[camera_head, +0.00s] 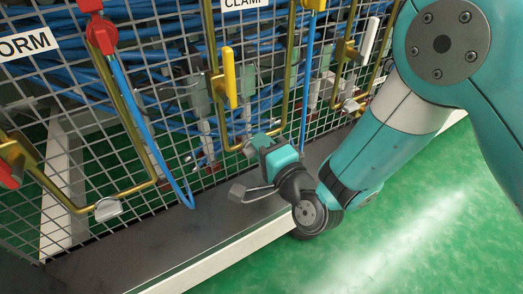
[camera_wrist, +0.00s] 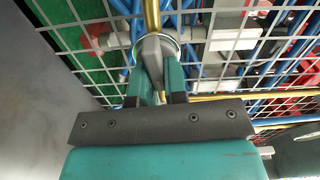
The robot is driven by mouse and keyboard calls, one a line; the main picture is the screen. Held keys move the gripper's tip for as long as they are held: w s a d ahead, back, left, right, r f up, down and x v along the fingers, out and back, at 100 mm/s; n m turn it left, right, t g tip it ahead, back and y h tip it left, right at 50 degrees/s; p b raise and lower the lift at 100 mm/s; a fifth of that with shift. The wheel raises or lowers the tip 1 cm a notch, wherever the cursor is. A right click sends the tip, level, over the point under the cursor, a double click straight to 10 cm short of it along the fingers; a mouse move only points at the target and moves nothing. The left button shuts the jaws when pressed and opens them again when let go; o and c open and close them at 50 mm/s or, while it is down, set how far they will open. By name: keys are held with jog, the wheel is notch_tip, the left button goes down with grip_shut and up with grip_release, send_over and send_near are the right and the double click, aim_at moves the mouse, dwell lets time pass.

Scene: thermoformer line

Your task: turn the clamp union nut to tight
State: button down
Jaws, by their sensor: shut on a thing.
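The clamp union nut (camera_wrist: 171,46) is a light grey metal ring on the brass pipe (camera_wrist: 152,14) of the clamp line. In the head view it shows only in part (camera_head: 249,149), behind my gripper, low on the pipe under the CLAMP sign (camera_head: 243,3). My gripper (camera_wrist: 158,60) is shut on the nut, with a teal finger on each side of it in the wrist view. In the head view my gripper (camera_head: 255,147) reaches the pipe from the lower right. The fingers hide part of the nut, and I cannot tell how tight it is.
A wire mesh fence with blue hoses stands close behind the pipe. A yellow valve handle (camera_head: 229,77) is above the nut. A similar pale nut (camera_head: 108,209) is on the left line, beside a hanging blue hose (camera_head: 139,115). A grey ledge (camera_head: 160,236) runs below; green floor is at right.

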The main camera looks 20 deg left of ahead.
jog(key=shift+f+m, duration=0.2)
jog(key=shift+m, duration=0.3)
jog(key=shift+b, duration=0.3)
jog(key=c, duration=1.2)
grip_release()
jog(key=shift+o, duration=0.2)
jog(key=shift+s+d, duration=0.1)
